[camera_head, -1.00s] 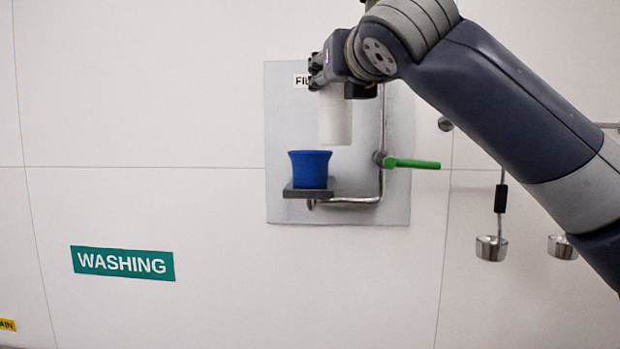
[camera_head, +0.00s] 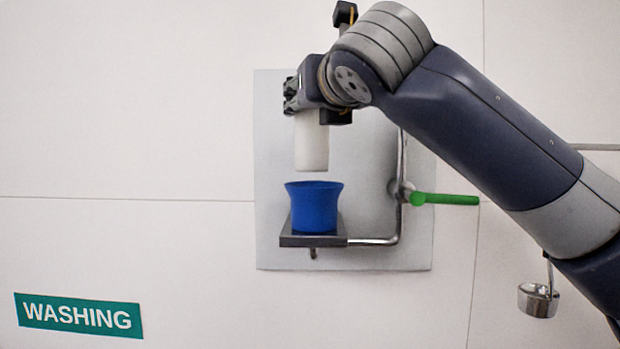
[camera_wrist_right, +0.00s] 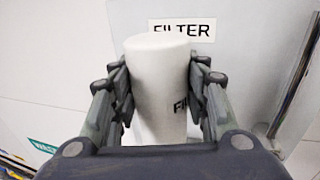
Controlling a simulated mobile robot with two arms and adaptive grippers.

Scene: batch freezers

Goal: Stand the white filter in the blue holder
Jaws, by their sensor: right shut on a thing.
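The white filter (camera_head: 311,143) is an upright cylinder, held by my right gripper (camera_head: 292,97) near its upper end. In the right wrist view the filter (camera_wrist_right: 158,80) stands between both fingers of the gripper (camera_wrist_right: 160,95), which press on its sides. The blue holder (camera_head: 314,208) is a flared cup on a small dark shelf (camera_head: 312,241). The filter's lower end appears just above the holder's rim, roughly over its middle, with a small gap in the head view. The holder's inside is mostly hidden. My left gripper is not in view.
A grey wall panel (camera_head: 270,160) stands behind the holder. A bent metal pipe (camera_head: 401,160) with a green lever (camera_head: 445,199) is to the right. A metal cup (camera_head: 538,300) hangs at the lower right. A WASHING sign (camera_head: 78,315) is at the lower left.

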